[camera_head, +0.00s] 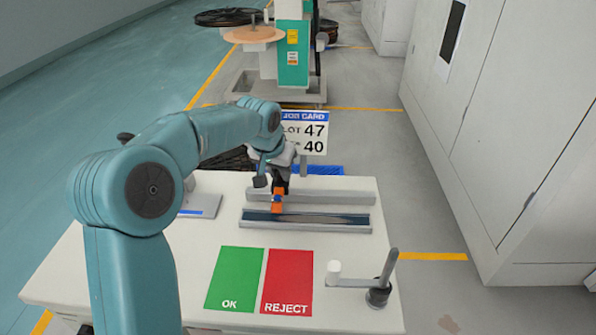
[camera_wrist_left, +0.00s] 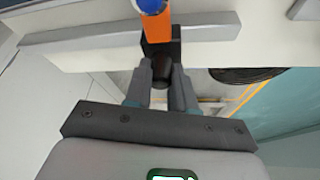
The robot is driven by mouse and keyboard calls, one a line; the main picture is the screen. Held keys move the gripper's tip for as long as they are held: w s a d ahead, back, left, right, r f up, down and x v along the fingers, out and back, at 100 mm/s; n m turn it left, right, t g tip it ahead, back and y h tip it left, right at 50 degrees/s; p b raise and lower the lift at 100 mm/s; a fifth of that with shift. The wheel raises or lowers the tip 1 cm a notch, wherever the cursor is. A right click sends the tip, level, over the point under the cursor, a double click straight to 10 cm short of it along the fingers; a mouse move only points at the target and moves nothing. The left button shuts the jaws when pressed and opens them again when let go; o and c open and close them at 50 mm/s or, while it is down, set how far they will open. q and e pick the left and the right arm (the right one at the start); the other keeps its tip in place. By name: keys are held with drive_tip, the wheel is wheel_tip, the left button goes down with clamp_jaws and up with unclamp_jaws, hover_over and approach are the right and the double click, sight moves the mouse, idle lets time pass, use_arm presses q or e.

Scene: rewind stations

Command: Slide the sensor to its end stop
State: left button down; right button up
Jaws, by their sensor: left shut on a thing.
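The sensor (camera_head: 277,204) is an orange block with a blue part, near the left end of a long grey rail (camera_head: 335,197) on the white table. In the left wrist view the orange sensor (camera_wrist_left: 157,27) shows its blue tip at the top edge and a dark stem below. My left gripper (camera_head: 281,180) reaches over the table from behind the sensor. In the left wrist view its two fingers (camera_wrist_left: 161,78) are shut on the sensor's dark stem. The rail also crosses the wrist view (camera_wrist_left: 90,40). My right gripper is in neither view.
In front of the rail lies a dark channel (camera_head: 325,219). Green OK (camera_head: 235,278) and red REJECT (camera_head: 288,281) mats lie nearer. A grey post (camera_head: 388,268) with a white peg stands at right. A job card (camera_head: 306,131) stands behind the table; cabinets (camera_head: 520,110) line the right.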

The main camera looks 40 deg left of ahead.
use_arm(q)
drive_tip(key=s+a, duration=0.2)
drive_tip(key=a, duration=0.1)
drive_tip(key=s+a, duration=0.1)
drive_tip(key=a, duration=0.1)
drive_tip(key=shift+s+a, duration=0.15)
drive_tip(key=shift+a, duration=0.1)
drive_tip(key=c, duration=0.9)
unclamp_jaws()
drive_tip(key=shift+a, duration=0.1)
drive_tip(key=shift+c, duration=0.2)
drive_tip(key=shift+s+a, duration=0.1)
drive_tip(key=shift+d, duration=0.2)
drive_tip(key=shift+r, duration=0.2)
drive_tip(key=p+v, duration=0.2)
drive_tip(key=v, duration=1.4)
drive_tip(key=shift+s+f, duration=0.15)
drive_tip(key=shift+s, duration=0.05)
